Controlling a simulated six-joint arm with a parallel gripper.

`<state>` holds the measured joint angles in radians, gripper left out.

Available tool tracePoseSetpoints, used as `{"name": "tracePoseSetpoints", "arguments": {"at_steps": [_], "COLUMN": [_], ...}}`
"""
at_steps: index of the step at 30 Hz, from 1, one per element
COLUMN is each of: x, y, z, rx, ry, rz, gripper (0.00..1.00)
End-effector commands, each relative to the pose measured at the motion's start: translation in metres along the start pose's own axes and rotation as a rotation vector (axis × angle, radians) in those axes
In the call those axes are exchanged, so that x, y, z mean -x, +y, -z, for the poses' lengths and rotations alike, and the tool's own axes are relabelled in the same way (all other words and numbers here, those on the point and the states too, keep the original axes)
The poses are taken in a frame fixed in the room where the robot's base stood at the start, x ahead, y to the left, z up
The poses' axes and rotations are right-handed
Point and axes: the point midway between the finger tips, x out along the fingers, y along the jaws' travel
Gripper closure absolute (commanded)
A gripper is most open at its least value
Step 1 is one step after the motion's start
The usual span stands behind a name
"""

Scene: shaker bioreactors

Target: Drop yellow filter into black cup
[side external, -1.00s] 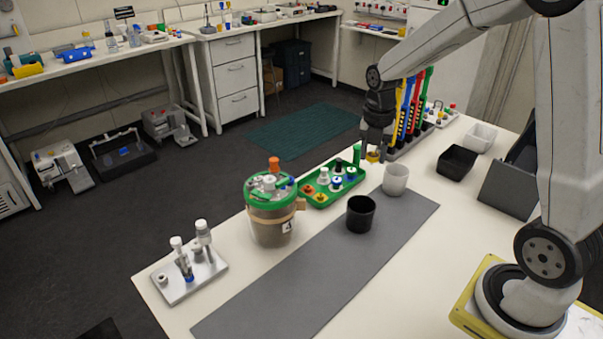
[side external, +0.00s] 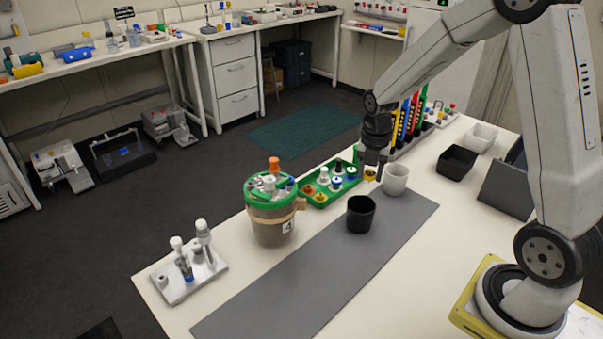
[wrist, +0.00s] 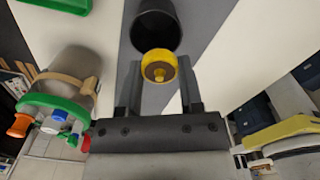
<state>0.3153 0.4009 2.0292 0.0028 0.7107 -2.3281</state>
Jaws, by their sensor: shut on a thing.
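My gripper (side external: 375,172) is shut on the yellow filter (side external: 370,174), a small yellow round piece with a brown centre. The filter also shows between the fingertips in the wrist view (wrist: 159,66). The black cup (side external: 361,214) stands upright and open on the grey mat. In the side view my gripper holds the filter above the bench, behind and slightly right of the black cup, close to the white cup (side external: 396,179). In the wrist view the black cup (wrist: 156,25) appears just beyond the filter, which overlaps its lower rim.
The grey mat (side external: 290,287) runs along the white bench. A green tray (side external: 318,201) with several small parts lies behind the cups. A green-lidded bioreactor jar (side external: 271,222) stands left of the black cup. Black and white bins (side external: 457,161) (side external: 482,137) are at the right.

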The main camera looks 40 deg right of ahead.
Motion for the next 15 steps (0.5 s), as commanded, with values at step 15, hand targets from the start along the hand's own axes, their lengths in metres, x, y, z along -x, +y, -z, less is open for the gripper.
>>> {"name": "tracePoseSetpoints", "arguments": {"at_steps": [15], "x": [-0.019], "y": [0.000], "z": [0.000], "rx": [0.000], "ry": [0.000], "rz": [0.000], "gripper": [1.00]}}
